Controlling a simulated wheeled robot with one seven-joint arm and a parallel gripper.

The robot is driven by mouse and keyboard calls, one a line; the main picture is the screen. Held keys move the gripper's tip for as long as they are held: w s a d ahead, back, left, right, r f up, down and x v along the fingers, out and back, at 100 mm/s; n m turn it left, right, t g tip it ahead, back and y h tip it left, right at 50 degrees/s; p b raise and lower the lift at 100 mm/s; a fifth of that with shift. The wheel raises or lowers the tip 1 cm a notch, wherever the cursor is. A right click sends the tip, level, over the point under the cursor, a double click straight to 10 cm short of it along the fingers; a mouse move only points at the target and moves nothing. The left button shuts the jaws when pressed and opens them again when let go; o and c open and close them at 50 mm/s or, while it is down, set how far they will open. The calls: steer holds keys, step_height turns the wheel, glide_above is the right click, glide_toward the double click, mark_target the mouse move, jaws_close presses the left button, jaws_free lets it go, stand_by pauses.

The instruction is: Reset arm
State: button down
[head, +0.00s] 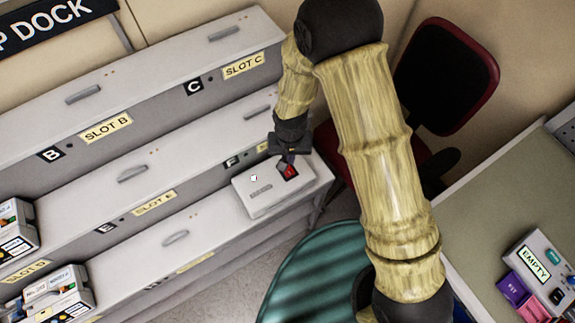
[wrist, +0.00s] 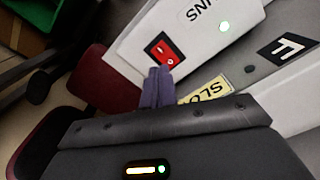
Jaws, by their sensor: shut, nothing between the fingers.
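My gripper (head: 287,160) is at the end of my tan, ringed arm, over the right end of the dock shelves. Its fingers are together and empty in the wrist view (wrist: 160,72). A white pump box (head: 262,195) lies on the shelf just below the gripper, near the F label. Its red rocker switch (head: 290,172) is right by the fingertips; the wrist view shows the switch (wrist: 163,52) just beyond them. Whether they touch it I cannot tell. A small lit dot (wrist: 224,27) shows on the box.
Stepped shelves carry labels such as SLOT B (head: 106,128) and SLOT C (head: 244,66). Other pumps (head: 50,298) stand at the lower left. A red and black chair (head: 445,75) is behind my arm. A side table at right holds a box marked EMPTY (head: 535,262).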

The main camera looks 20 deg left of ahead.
steer(key=shift+w, duration=0.1)
stand_by(0.4)
steer(key=w+d+r+m, duration=0.1)
steer(key=w+d+r, duration=0.3)
steer(key=d+r, duration=0.25)
steer(key=s+d+r+m+t, duration=0.1)
steer(key=d+r, duration=0.3)
steer(key=d, duration=0.3)
steer(key=s+d+r+m, duration=0.1)
steer(key=s+d+r, duration=0.1)
steer(key=d+r, duration=0.3)
steer(key=s+d+r+m+t+b, duration=0.1)
steer(key=d+r, duration=0.3)
steer(key=d, duration=0.7)
steer(key=shift+s+d+r+t, duration=0.15)
steer(key=shift+s+t, duration=0.15)
